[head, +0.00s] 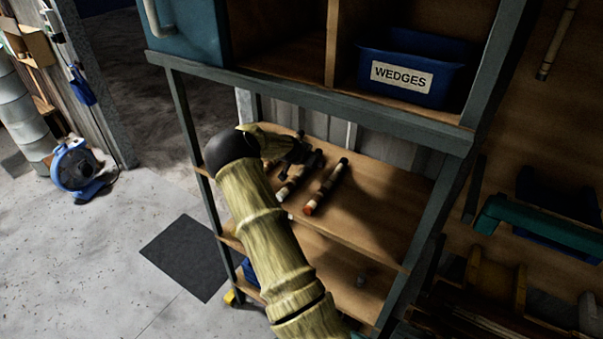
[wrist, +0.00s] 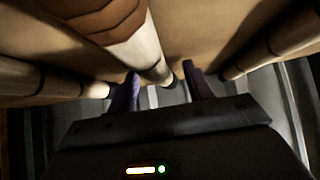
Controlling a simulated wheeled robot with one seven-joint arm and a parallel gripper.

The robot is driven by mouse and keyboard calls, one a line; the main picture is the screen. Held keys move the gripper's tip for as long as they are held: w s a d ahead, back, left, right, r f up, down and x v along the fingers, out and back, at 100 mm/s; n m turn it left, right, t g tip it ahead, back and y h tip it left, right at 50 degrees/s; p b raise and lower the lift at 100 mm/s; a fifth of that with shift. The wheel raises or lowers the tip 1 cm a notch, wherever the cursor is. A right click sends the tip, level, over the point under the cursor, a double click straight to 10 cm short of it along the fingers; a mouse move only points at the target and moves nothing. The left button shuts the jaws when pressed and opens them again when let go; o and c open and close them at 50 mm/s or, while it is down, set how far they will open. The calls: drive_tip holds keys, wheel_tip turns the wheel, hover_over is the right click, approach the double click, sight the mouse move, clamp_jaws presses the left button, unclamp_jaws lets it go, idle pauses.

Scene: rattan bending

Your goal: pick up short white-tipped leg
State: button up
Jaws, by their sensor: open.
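Short dark legs lie side by side on the upper wooden board of the rack in the head view. One leg with a pale tip (head: 284,192) lies just below my gripper (head: 298,154), partly hidden by it. A second leg with a red-orange tip (head: 325,187) lies to its right, clear of the gripper. In the wrist view my two purple fingers are apart, with a pale leg with a brown band (wrist: 150,52) running between them. I cannot tell whether the fingers touch it. Its tip colour does not show there.
Another leg (wrist: 285,42) lies to the right in the wrist view, and one (wrist: 45,84) to the left. A blue WEDGES bin (head: 412,72) sits in the compartment above. The rack's grey-green crossbar (head: 330,105) and posts frame the board. The board's right part is bare.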

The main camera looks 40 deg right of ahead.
drive_tip(key=c, duration=1.1)
drive_tip(key=shift+r, duration=0.1)
wheel_tip(320, 180, up, 10)
drive_tip(key=b, duration=0.4)
